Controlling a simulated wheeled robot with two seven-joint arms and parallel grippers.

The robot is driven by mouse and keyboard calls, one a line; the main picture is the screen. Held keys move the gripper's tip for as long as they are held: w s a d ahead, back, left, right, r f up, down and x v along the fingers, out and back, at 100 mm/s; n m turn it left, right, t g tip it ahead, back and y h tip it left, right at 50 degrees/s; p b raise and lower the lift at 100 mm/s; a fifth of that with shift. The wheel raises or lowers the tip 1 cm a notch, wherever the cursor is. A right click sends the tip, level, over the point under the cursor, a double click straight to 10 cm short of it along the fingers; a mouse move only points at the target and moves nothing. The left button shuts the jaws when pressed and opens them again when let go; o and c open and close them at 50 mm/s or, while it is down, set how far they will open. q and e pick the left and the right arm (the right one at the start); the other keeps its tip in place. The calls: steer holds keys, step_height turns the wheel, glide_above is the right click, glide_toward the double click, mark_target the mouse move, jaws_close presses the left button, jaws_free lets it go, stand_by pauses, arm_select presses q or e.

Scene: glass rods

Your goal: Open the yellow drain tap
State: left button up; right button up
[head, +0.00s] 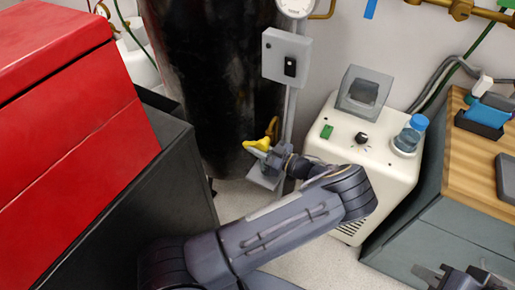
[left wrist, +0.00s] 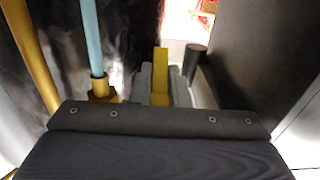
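The yellow drain tap (head: 261,143) stands low in front of the dark tank, near the middle of the head view. My left gripper (head: 273,154) is right at it, reaching in from the right side, and overlaps its lower part. In the left wrist view a yellow lever (left wrist: 161,70) stands upright ahead of the gripper, with grey parts close on both sides of its base. I cannot tell whether the fingers touch or grip it. My right gripper (head: 432,274) is partly in view at the bottom right, away from the tap; its opening is unclear.
The tall dark tank (head: 205,75) stands behind the tap. A grey switch box (head: 286,56) is mounted above it. A cream machine (head: 345,140) stands to the right, a black cabinet (head: 165,195) to the left. A wooden-topped bench (head: 470,150) is at the far right.

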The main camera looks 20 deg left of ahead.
arm_select(q)
jaws_close()
steer(key=shift+h, duration=0.3)
steer(key=shift+s+d+f+h+b, duration=0.1)
steer(key=shift+d+h+b, duration=0.3)
steer(key=shift+h, duration=0.65)
steer(key=shift+w+d+f+h+b, duration=0.15)
steer(key=shift+h+b, duration=0.3)
steer(key=shift+h, duration=0.55)
steer(key=shift+s+d+f+h+b, duration=0.15)
steer(key=shift+d+h+b, duration=0.25)
steer(key=shift+h, duration=0.65)
steer(key=shift+r, duration=0.1)
steer(key=shift+o, duration=1.7)
jaws_free()
